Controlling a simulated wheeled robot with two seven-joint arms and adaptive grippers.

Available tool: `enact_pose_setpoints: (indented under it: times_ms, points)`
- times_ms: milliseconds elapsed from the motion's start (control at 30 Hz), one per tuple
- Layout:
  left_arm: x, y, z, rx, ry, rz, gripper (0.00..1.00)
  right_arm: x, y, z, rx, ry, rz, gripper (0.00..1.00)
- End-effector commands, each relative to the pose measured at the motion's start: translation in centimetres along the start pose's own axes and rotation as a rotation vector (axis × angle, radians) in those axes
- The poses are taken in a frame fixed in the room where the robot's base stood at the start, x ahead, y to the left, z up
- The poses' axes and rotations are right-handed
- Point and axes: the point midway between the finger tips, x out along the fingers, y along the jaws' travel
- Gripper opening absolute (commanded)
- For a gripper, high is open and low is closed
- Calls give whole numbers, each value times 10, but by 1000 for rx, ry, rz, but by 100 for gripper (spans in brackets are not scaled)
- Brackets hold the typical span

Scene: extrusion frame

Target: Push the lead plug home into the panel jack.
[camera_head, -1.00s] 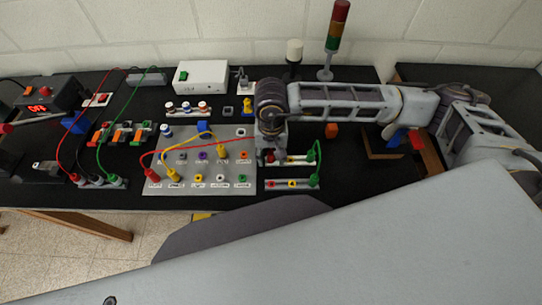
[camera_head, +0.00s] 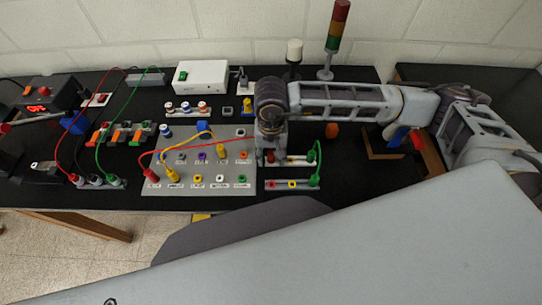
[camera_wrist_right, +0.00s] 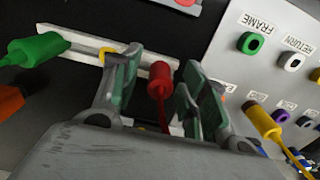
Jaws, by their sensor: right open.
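A red lead plug (camera_wrist_right: 158,80) stands between the two fingers of my right gripper (camera_wrist_right: 162,88) in the wrist view, over a pale jack strip (camera_wrist_right: 75,45). The fingers are open, with a gap on either side of the plug. In the head view my right gripper (camera_head: 272,148) points down at the right edge of the grey jack panel (camera_head: 210,187). The red lead runs left from there to another red plug (camera_head: 152,175) on the panel. Whether the plug between my fingers is fully seated cannot be told.
A green plug (camera_wrist_right: 35,50) is on the same strip, and a yellow plug (camera_wrist_right: 262,120) rises from the panel nearby. A second strip (camera_head: 290,184) lies in front. An orange block (camera_head: 331,130) and a signal tower (camera_head: 333,40) stand to the right.

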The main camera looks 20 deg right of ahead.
Motion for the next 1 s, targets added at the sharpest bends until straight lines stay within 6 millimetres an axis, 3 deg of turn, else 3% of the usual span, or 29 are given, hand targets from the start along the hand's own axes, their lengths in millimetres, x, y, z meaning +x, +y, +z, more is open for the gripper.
enact_pose_setpoints:
  times_ms: [600, 933, 1000]
  points:
    - [6, 0, 0, 0, 0, 0, 40, 0, 0, 0, 0, 0, 0, 44]
    - [6, 0, 0, 0, 0, 0, 40, 0, 0, 0, 0, 0, 0, 3]
    - [6, 0, 0, 0, 0, 0, 40, 0, 0, 0, 0, 0, 0, 0]
